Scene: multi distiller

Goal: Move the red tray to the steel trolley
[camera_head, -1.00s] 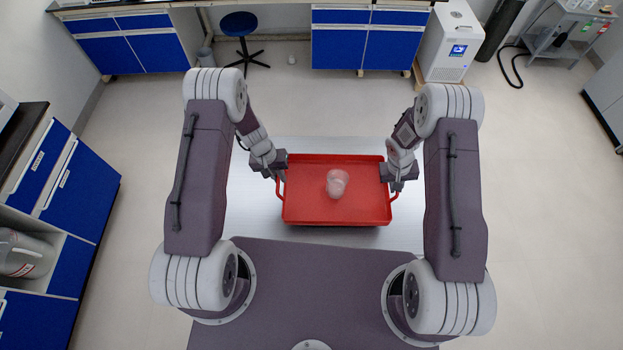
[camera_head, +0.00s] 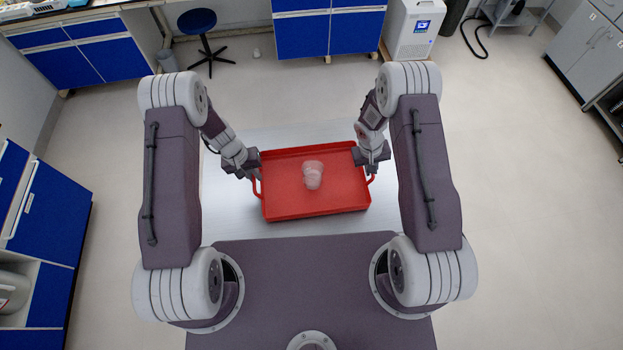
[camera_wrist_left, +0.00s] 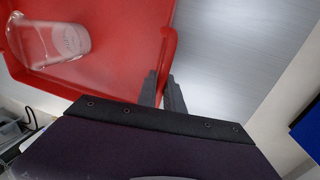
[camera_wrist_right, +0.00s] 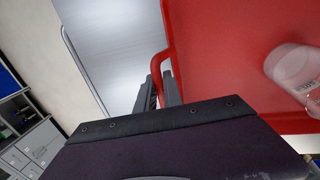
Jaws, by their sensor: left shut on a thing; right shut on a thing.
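The red tray (camera_head: 280,205) is held level between my arms, over a brushed metal top (camera_head: 228,215); I cannot tell whether it touches it. That top may be the steel trolley; in the right wrist view a thin rail (camera_wrist_right: 78,57) runs along its edge. My left gripper (camera_head: 256,177) is shut on the tray's left handle, seen in the left wrist view (camera_wrist_left: 160,92). My right gripper (camera_head: 371,172) is shut on the right handle, seen in the right wrist view (camera_wrist_right: 163,92). A clear beaker (camera_head: 313,175) stands in the tray.
A grey steel cart (camera_head: 515,14) is partly cut off at the upper right. Blue cabinets (camera_head: 328,32), a blue stool (camera_head: 197,21) and a white machine (camera_head: 412,38) stand at the back. More blue cabinets (camera_head: 48,215) are at left. The floor at right is clear.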

